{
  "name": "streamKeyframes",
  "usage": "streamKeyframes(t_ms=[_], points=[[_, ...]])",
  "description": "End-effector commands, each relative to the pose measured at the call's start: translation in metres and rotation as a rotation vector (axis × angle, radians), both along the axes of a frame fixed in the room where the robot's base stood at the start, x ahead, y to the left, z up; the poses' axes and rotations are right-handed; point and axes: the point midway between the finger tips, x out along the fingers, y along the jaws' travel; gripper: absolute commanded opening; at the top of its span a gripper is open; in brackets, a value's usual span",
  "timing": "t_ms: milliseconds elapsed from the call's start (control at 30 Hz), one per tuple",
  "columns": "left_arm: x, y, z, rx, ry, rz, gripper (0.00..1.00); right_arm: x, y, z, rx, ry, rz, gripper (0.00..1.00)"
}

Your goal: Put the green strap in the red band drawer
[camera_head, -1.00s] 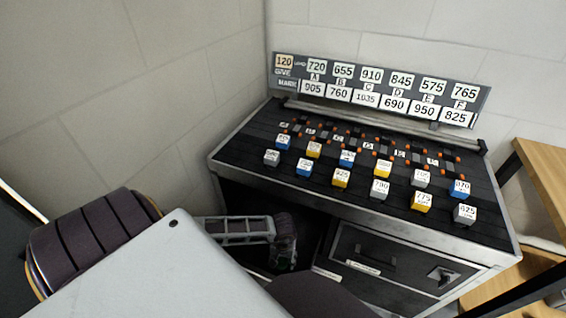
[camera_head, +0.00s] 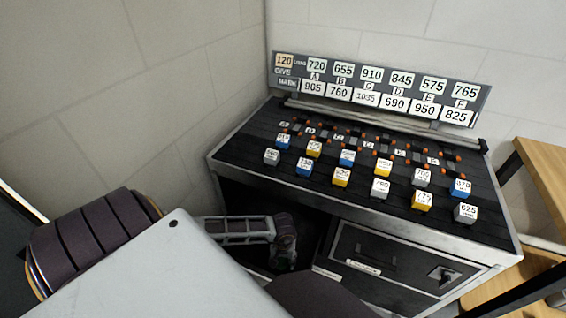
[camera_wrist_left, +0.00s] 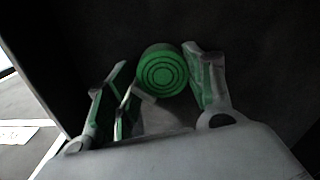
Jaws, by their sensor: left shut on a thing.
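The green strap (camera_wrist_left: 162,70) is a rolled coil, its round end with concentric rings facing the left wrist camera. My left gripper (camera_wrist_left: 158,82) is shut on it, with the coil between the two fingers near their tips. In the head view my left gripper (camera_head: 285,258) is in the dark opening under the bench top, left of the drawer unit; the strap cannot be made out clearly there. A black drawer front (camera_head: 385,264) with a handle and a pale label is right of that opening. No red band can be made out. My right gripper is not in view.
The bench top (camera_head: 250,150) holds several blue, yellow, white and grey numbered blocks (camera_head: 340,177). A number board (camera_head: 375,90) stands at its back. A latch (camera_head: 443,277) sits on the drawer unit. A wooden table (camera_head: 545,170) is at the right. Walls close the left and back.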

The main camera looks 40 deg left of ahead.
Motion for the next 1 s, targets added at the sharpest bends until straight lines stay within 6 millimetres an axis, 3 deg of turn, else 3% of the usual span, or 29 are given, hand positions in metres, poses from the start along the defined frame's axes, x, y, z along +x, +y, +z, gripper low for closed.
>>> streamKeyframes(t_ms=[367,400,567,1000], points=[[0.0002,0.0001,-0.0050,0.000,0.000,0.000,0.28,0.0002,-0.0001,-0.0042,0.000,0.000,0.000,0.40],[0.0002,0.0001,-0.0047,0.000,0.000,0.000,0.57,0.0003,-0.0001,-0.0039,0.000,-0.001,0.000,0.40],[0.0000,0.0000,-0.0044,0.000,0.000,0.000,0.77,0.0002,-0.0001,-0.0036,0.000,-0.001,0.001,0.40],[-0.0003,-0.0001,-0.0044,0.000,0.000,0.000,0.78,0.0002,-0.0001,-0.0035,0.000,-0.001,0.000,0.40]])
